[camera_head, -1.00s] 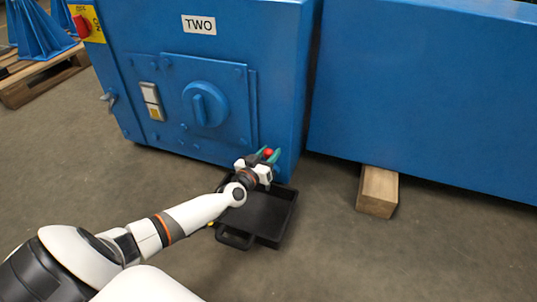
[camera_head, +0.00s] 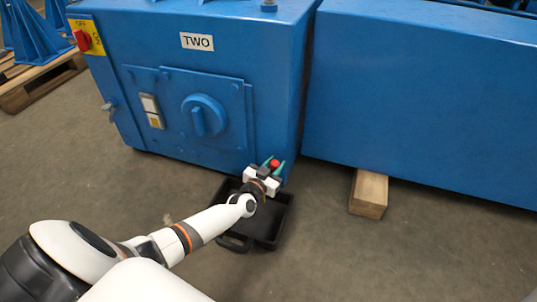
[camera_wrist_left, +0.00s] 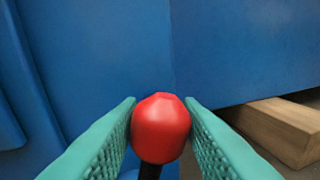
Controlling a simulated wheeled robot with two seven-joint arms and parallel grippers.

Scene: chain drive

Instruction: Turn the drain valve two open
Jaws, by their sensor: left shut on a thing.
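The drain valve's red knob (camera_head: 275,163) sits low at the front right corner of the blue housing marked TWO (camera_head: 197,41). My left gripper (camera_head: 273,169) is shut on this knob, with a teal finger on either side. In the left wrist view the red knob (camera_wrist_left: 161,128) sits between the two padded fingertips, on a dark stem running down out of the picture. The valve body is hidden behind the gripper. My right gripper is not in view.
A black tray (camera_head: 284,219) lies on the floor under my left wrist. A dial (camera_head: 203,116) and a light switch plate (camera_head: 151,110) are on the housing front. A red switch (camera_head: 83,41) is upper left. A wooden block (camera_head: 368,194) supports the right housing.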

